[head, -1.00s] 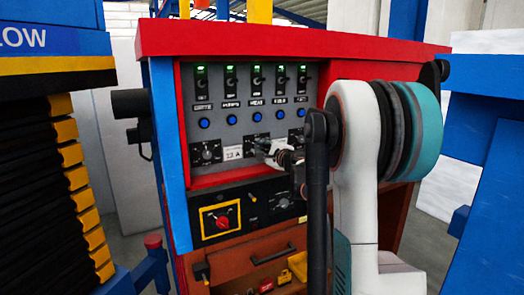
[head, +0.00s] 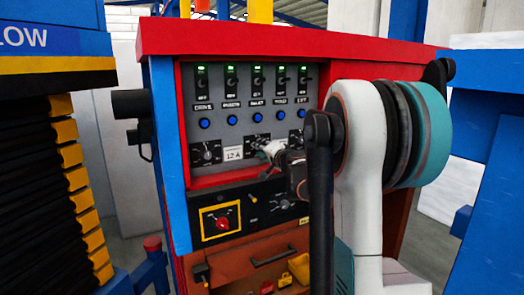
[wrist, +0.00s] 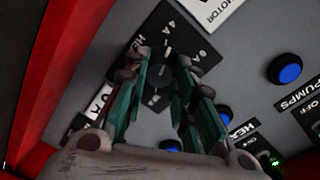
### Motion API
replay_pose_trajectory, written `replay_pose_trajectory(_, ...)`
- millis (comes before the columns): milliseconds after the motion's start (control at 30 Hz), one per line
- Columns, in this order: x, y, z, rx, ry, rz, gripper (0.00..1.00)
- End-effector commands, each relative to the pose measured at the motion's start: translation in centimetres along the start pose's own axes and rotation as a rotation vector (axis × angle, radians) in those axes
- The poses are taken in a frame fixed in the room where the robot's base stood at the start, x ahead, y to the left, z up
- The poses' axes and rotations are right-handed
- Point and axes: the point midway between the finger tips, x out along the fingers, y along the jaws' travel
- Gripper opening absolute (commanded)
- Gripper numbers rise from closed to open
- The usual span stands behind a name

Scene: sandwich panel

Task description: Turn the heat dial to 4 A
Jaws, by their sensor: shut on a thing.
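The heat dial (wrist: 158,82) is a dark round knob on a black plate in the wrist view, with "4 A" at the plate's upper edge and "0 A" at its right. My gripper (wrist: 165,72) has its two green-sided fingers on either side of the knob, shut on it. The fingers hide part of the knob and its scale, and I cannot tell its exact pointing. A white readout label (wrist: 93,110) beside the plate ends in "0 A", partly hidden.
Another dial (head: 206,152) with a "12 A" label (head: 233,153) sits left of my gripper. Blue buttons (head: 231,119) and toggle switches with green lights (head: 257,76) are above. Red framing surrounds the panel.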

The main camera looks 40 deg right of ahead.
Motion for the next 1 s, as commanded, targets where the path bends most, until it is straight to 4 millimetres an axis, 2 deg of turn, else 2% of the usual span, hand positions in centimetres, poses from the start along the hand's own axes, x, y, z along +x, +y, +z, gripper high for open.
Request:
replay_pose_trajectory(400,-0.03,0.07,0.19,-0.190,0.011,0.001,0.00)
replay_pose_trajectory(967,-0.04,0.09,0.21,-0.219,0.013,0.002,0.00)
replay_pose_trajectory(1000,-0.04,0.09,0.21,-0.219,0.013,0.002,0.31)
